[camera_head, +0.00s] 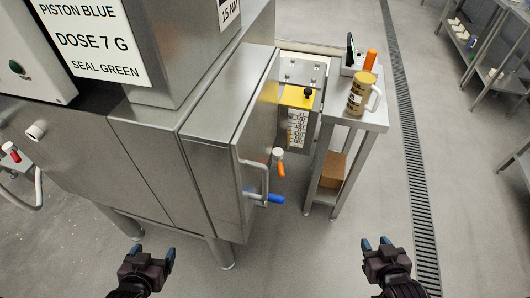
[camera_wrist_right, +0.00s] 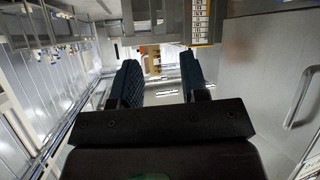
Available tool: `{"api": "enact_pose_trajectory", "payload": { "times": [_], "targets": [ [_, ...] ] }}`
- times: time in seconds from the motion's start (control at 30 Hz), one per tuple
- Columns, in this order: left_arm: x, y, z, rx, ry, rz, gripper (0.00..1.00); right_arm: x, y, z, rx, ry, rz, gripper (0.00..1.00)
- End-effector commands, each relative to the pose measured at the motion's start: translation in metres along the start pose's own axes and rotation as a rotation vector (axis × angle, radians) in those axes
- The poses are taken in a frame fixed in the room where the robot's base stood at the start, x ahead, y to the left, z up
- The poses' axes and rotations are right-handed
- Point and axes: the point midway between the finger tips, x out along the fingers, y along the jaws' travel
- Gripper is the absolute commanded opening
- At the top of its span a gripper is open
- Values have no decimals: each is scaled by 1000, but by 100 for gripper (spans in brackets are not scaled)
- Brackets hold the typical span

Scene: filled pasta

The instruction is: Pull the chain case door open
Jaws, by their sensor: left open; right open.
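In the right wrist view a bar handle (camera_wrist_right: 300,97) shows on a steel panel at the right. My left gripper (camera_head: 153,257) is open and empty, low and left of the handle. My right gripper (camera_head: 377,244) is open and empty, right of the handle and well apart from it. Its two fingers also show in the right wrist view (camera_wrist_right: 159,85).
A small steel side table (camera_head: 372,118) holds a mug (camera_head: 357,97) and an orange bottle (camera_head: 370,60), with a cardboard box (camera_head: 332,170) below.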

Motion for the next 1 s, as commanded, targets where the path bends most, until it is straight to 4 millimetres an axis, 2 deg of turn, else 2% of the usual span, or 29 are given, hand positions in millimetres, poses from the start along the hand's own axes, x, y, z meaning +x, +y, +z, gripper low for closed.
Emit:
{"api": "enact_pose_trajectory", "payload": {
  "times": [0.13, 0.3, 0.4, 0.53, 0.67, 0.77, 0.9, 1.0],
  "targets": [
    [2, 1, 3, -1, 0, 0, 81, 31, -9, -51, -97, 103, -63, 41],
    [4, 1, 6, -1, 1, 1, 81, 60, -42, -115, -305, 262, -175, 41],
    [6, 2, 6, -1, 3, 1, 81, 67, -65, -148, -402, 377, -250, 41],
    [8, 2, 7, -1, 5, 1, 81, 67, -95, -179, -486, 520, -380, 41],
    [9, 2, 8, 0, 7, 2, 81, 56, -122, -186, -518, 616, -564, 41],
    [9, 2, 7, 0, 8, 2, 81, 43, -137, -177, -498, 633, -706, 41],
    [9, 2, 5, 1, 11, 2, 81, 22, -154, -154, -405, 599, -890, 41],
    [9, 2, 4, 1, 13, 2, 81, 12, -162, -150, -325, 577, -983, 41]
  ]
}}
